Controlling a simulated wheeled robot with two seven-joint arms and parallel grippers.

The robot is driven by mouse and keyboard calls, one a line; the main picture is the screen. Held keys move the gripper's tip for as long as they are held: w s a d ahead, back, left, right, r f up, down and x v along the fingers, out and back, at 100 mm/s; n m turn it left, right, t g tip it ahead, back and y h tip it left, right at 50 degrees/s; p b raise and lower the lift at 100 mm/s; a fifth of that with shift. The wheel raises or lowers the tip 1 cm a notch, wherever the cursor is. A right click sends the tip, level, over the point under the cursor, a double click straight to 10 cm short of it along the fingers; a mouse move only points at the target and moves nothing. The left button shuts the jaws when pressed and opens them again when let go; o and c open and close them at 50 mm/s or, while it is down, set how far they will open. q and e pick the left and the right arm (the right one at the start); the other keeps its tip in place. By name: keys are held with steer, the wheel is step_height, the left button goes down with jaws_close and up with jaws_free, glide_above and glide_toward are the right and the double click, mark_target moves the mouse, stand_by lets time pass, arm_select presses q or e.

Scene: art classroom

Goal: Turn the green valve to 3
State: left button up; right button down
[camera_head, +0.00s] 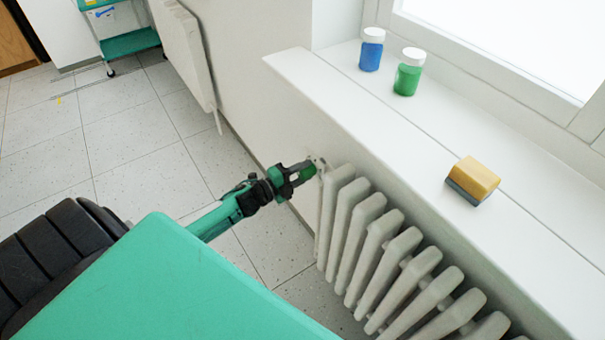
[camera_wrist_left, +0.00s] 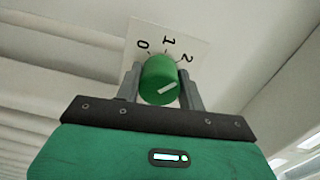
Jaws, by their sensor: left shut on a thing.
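The green valve (camera_head: 309,169) is a round knob at the upper end of the white radiator (camera_head: 346,208). In the left wrist view the valve (camera_wrist_left: 157,72) sits in front of a white plate (camera_wrist_left: 166,28) marked 0, 1 and 2. No 3 shows there. A white mark on the knob's face lies toward its lower right in that view. My left gripper (camera_head: 296,174) is shut on the valve, with one finger on each side of it. My right gripper is not in view.
A white windowsill (camera_head: 425,137) runs above the radiator. On it stand a blue jar (camera_head: 371,54), a green jar (camera_head: 408,77) and a yellow sponge (camera_head: 474,178). A green trolley (camera_head: 131,43) stands at the back left. The tiled floor (camera_head: 130,134) left of the radiator is clear.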

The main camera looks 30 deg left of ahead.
arm_select(q)
steer(key=shift+f+m+b, duration=0.15)
steer(key=shift+m+b, duration=0.15)
steer(key=shift+m, duration=0.6)
steer(key=shift+m+b, duration=0.4)
steer(key=shift+m, duration=0.5)
steer(key=m+b, duration=0.3)
steer(key=m, duration=0.3)
steer(key=shift+m+b, duration=0.3)
steer(key=shift+b, duration=0.1)
steer(key=shift+s+d+m+b, duration=0.1)
steer(key=shift+m+b, duration=0.4)
steer(key=shift+m, duration=0.5)
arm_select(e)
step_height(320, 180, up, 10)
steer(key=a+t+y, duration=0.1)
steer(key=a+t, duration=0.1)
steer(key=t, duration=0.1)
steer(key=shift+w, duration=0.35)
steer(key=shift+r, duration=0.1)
arm_select(q)
steer(key=o, duration=1)
steer(key=shift+c, duration=0.2)
